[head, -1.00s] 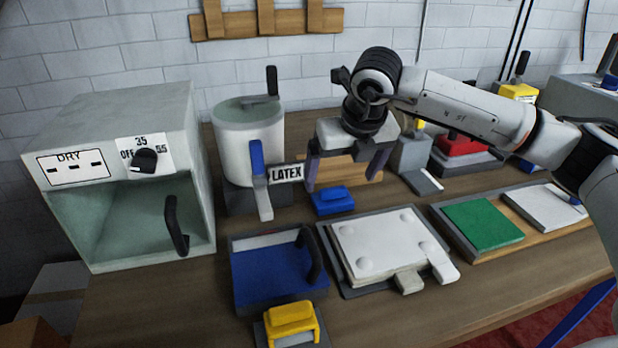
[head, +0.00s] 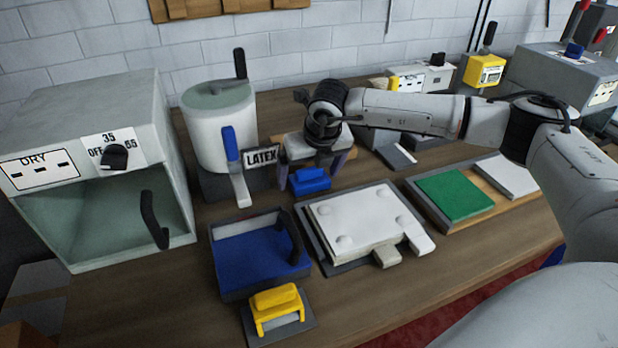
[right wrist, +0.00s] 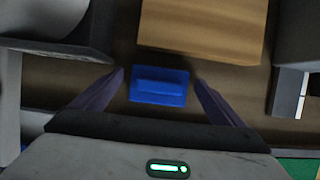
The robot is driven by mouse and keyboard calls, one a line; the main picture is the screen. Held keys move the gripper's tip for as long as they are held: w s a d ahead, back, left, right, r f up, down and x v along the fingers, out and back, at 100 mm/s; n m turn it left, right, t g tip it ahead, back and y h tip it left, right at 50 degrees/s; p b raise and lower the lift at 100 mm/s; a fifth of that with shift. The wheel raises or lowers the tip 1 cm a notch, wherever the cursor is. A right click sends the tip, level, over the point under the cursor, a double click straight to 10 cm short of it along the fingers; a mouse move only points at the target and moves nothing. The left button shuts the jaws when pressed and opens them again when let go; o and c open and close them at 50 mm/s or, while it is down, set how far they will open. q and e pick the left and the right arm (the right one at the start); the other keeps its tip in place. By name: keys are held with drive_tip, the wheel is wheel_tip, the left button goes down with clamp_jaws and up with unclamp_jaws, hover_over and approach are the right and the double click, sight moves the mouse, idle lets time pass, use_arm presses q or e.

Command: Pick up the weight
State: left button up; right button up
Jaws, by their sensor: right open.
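The weight appears to be a small blue block with a raised grip on top (head: 312,180). It sits on the table to the right of the LATEX sign. My right gripper (head: 312,170) is open and low over the block, with one finger on each side. In the right wrist view the blue block (right wrist: 159,88) lies between the spread fingers of the gripper (right wrist: 159,77), with a gap on both sides. My left gripper is not in view.
A LATEX pot (head: 222,130) stands left of the block. In front are a blue tray (head: 255,262), a press plate with a white pad (head: 365,222) and a yellow-handled tool (head: 278,305). A wooden block (right wrist: 200,30) lies just behind. A green pad (head: 455,196) is to the right.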

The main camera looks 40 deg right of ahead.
drive_tip(key=c, duration=2)
drive_tip(key=shift+w+r, duration=0.15)
drive_tip(key=shift+w, duration=0.05)
drive_tip(key=shift+c, duration=0.3)
drive_tip(key=shift+r, duration=0.1)
